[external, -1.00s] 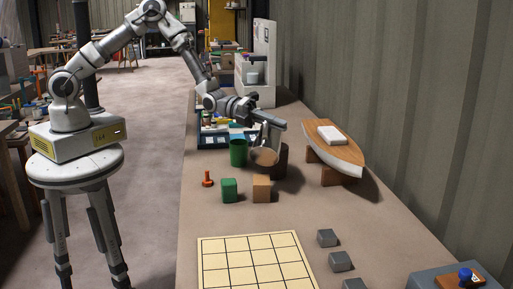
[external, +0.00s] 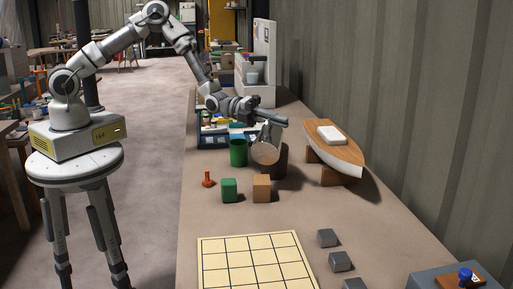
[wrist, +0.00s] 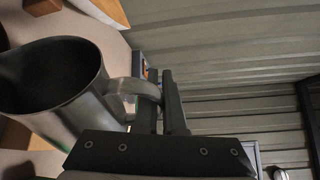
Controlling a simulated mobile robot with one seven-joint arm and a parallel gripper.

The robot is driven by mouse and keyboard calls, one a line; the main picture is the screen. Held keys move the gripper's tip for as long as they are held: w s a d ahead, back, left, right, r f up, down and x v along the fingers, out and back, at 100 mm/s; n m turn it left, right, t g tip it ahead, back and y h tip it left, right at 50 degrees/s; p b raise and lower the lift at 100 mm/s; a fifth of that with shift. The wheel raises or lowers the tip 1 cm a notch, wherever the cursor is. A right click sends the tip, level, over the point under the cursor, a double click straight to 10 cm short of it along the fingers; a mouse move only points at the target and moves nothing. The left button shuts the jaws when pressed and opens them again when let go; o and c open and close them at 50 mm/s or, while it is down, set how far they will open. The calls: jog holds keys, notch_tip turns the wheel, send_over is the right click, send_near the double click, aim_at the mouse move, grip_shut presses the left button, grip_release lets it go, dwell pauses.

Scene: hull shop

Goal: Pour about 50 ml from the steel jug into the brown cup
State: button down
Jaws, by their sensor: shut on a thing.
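The steel jug (external: 270,133) is in the air, tilted, with a round end turned toward the external camera. My gripper (external: 257,111) is shut on its handle (wrist: 148,92). In the wrist view the jug (wrist: 85,110) fills the left side, with its wide mouth at upper left and a dark inside. I cannot tell its liquid level. The dark brown cup (external: 282,163) stands on the bench just behind and below the jug, which partly hides it. Whether the jug touches the cup, and what is in the cup, I cannot see. No stream of liquid shows.
A green cup (external: 238,153) stands close left of the jug. Green (external: 229,190) and orange (external: 262,188) blocks and a red peg (external: 208,179) are in front. A boat hull (external: 338,150) on supports is at right. A blue tray (external: 210,139) lies behind.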

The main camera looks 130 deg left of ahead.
aim_at(276, 146)
jog(key=shift+s+a+r, duration=0.15)
jog(key=shift+a+r, duration=0.05)
jog(key=shift+a, duration=0.25)
jog(key=shift+s+a+r+n+t+p, duration=0.15)
jog(key=shift+s+a+r+n+p, duration=0.1)
jog(key=shift+a+n+p, duration=0.25)
jog(key=shift+s+a+r+n+t+p, duration=0.15)
jog(key=shift+a+r+n+p, duration=0.05)
jog(key=shift+a+n+p, duration=0.25)
dwell(1.7)
jog(key=shift+w+d+f, duration=0.1)
jog(key=shift+d+f, duration=0.1)
jog(key=d+m+b, duration=0.1)
jog(key=w+d+f+b, duration=0.1)
jog(key=d+m+g+b, duration=0.1)
jog(key=d, duration=0.1)
jog(key=shift+w+f+m, duration=0.3)
jog(key=shift+m, duration=0.05)
jog(key=shift+w+d+r+m, duration=0.2)
jog(key=shift+d+m, duration=0.1)
jog(key=shift+m, duration=0.1)
jog(key=shift+s, duration=0.15)
jog(key=shift+w+d+f+m+g+y+b, duration=0.2)
jog(key=shift+d+f+m+g+y+b, duration=0.15)
jog(key=shift+f+m+b, duration=0.35)
jog(key=shift+d+f, duration=0.15)
jog(key=shift+w+d+g+b, duration=0.1)
jog(key=shift+g+b, duration=0.15)
jog(key=shift+b, duration=0.05)
